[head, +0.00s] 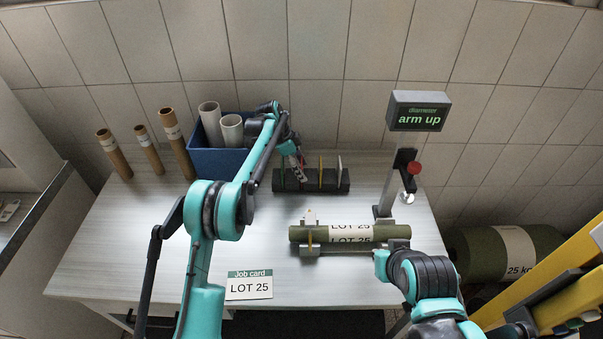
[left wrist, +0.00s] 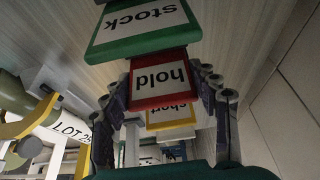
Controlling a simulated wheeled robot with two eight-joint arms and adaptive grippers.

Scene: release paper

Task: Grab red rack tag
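The tag rack (head: 311,181) is a dark block at the back of the table with upright coloured tags. The red tag (left wrist: 160,78), marked "hold", stands between the green "stock" tag (left wrist: 143,25) and the yellow "short" tag (left wrist: 170,115). My left gripper (left wrist: 160,80) is at the rack, its two fingers on either side of the red tag, near its edges. Whether they press on it is unclear. The head view shows the left gripper (head: 296,165) from above, partly covering the tags. My right arm is at lower right; its fingers do not show.
A gauge post with an "arm up" display (head: 418,111) stands at right. A blue bin (head: 212,160) with tubes is at left. A job card (head: 248,286) lies in front.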

